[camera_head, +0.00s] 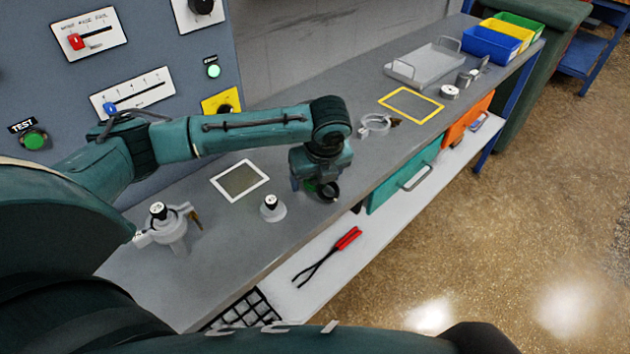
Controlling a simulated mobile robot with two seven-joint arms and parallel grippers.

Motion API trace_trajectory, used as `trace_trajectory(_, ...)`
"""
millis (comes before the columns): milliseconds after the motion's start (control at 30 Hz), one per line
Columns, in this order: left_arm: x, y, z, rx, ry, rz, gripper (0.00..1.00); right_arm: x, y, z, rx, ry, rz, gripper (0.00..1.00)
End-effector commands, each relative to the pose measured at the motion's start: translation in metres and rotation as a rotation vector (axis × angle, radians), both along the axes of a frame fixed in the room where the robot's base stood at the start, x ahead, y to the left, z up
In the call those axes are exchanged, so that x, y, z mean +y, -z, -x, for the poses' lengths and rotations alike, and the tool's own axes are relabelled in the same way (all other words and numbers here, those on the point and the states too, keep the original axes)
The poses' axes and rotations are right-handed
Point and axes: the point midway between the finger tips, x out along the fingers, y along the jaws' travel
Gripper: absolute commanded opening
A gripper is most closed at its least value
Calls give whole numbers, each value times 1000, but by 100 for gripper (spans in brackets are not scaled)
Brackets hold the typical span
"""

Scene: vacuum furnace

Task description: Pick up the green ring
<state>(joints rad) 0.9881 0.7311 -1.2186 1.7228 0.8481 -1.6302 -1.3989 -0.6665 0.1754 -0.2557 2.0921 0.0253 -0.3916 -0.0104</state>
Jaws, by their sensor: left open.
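My left gripper (322,186) hangs from the dark green arm and points down over the bench's front edge. A small bit of green (309,186) shows right at its fingertips, beside a dark round shape. It may be the green ring, mostly hidden by the gripper, but I cannot tell for sure. The gripper is open. I cannot tell whether the fingers touch the ring. My right gripper is not in view.
On the grey bench (300,226) stand a small white-grey piece with a black knob (271,208), a white-framed plate (240,180), a clamp fitting (168,227) and a metal ring clamp (377,124). Red-handled tongs (328,257) lie on the lower shelf. A control panel stands at left.

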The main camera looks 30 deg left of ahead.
Motion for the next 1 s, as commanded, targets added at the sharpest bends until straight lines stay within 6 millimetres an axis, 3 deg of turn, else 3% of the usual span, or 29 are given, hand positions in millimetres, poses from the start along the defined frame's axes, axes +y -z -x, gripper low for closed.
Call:
trace_trajectory(67,0,0,0,0,0,0,71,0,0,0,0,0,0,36)
trace_trajectory(633,0,-1,0,0,0,0,25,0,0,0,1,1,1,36)
trace_trajectory(867,0,-2,0,-1,0,1,25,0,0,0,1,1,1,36)
trace_trajectory(1000,0,-17,-1,-3,-1,2,25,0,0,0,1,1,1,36)
